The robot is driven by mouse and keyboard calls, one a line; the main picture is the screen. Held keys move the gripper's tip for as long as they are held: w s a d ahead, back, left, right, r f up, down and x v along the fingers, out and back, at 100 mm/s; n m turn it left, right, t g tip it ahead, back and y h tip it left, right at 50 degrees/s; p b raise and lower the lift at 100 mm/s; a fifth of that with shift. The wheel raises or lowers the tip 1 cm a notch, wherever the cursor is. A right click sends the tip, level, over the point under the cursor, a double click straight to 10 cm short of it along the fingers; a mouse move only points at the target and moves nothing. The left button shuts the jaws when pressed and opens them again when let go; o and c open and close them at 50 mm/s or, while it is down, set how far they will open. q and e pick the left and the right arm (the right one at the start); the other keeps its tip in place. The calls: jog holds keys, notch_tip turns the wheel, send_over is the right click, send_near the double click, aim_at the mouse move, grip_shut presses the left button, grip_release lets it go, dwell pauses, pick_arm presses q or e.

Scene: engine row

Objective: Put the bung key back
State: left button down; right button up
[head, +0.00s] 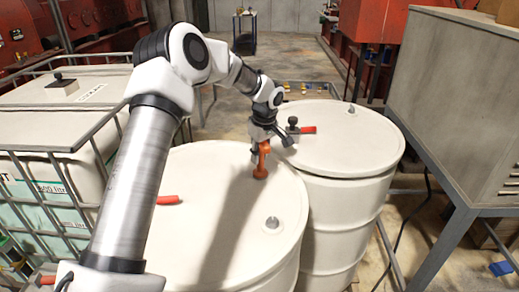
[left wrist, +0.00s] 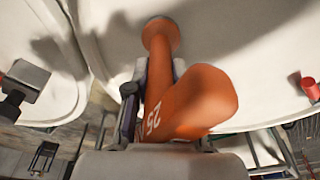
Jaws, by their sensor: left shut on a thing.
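The bung key (head: 261,165) is orange and upright in the head view, at the far right part of the near white drum's lid (head: 215,235). My left gripper (head: 262,148) is shut on it from above. In the left wrist view the key (left wrist: 190,105) fills the middle, marked "25", with gripper fingers on both sides. Its round foot is at or just above the pale lid; I cannot tell whether it touches. My right gripper is not in view.
The near lid has a red handle-like piece (head: 168,199) and a metal plug (head: 272,223). A second white drum (head: 345,150) stands behind right, with a dark fitting (head: 293,124) and red piece (head: 309,130). A caged tank (head: 50,170) is left; a grey cabinet (head: 465,110) is right.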

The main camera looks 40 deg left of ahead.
pick_arm(q)
jog(key=shift+a+f, duration=0.1)
jog(key=c, duration=1)
grip_release()
jog(key=shift+d+f, duration=0.1)
jog(key=shift+d, duration=0.1)
jog(key=shift+a, duration=0.1)
jog(key=shift+r, duration=0.3)
jog(key=r+b, duration=0.1)
jog(key=r, duration=0.3)
jog(key=d+r+b, duration=0.1)
jog(key=r, duration=0.3)
jog(key=d+r, duration=0.1)
jog(key=r, duration=0.2)
jog(key=shift+s+r+b, duration=0.2)
jog(key=shift+r+b, duration=0.2)
